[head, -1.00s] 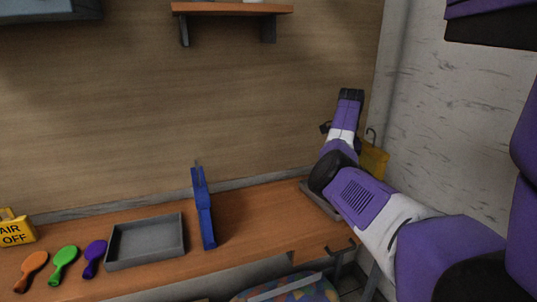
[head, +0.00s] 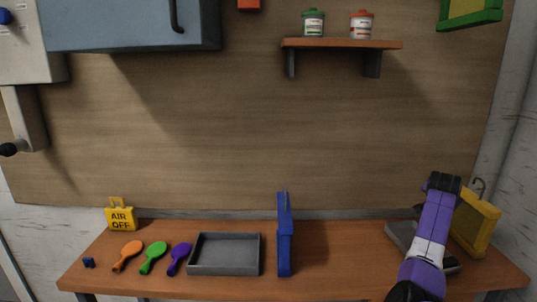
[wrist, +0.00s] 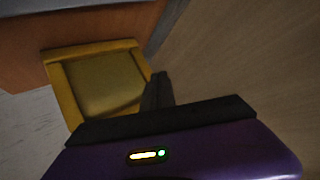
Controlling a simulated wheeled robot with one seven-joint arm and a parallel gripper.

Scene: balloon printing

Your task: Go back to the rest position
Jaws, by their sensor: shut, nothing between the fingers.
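My gripper (head: 445,181) is at the right end of the bench in the head view, raised in front of the back wall. Its black fingers are together and hold nothing. In the wrist view the dark fingers (wrist: 158,90) show at the middle, beside a yellow framed panel (wrist: 100,82). The same yellow panel (head: 475,224) stands at the right end of the bench in the head view, just right of my arm. A grey tray (head: 398,236) is partly hidden behind my arm.
The wooden bench (head: 335,270) holds a blue stand (head: 285,235), a grey tray (head: 224,254), orange (head: 128,254), green (head: 154,257) and purple (head: 180,257) paddle-shaped items, and a yellow AIR OFF sign (head: 120,216). A shelf (head: 342,44) with two cans and a blue-grey cabinet (head: 130,25) hang above.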

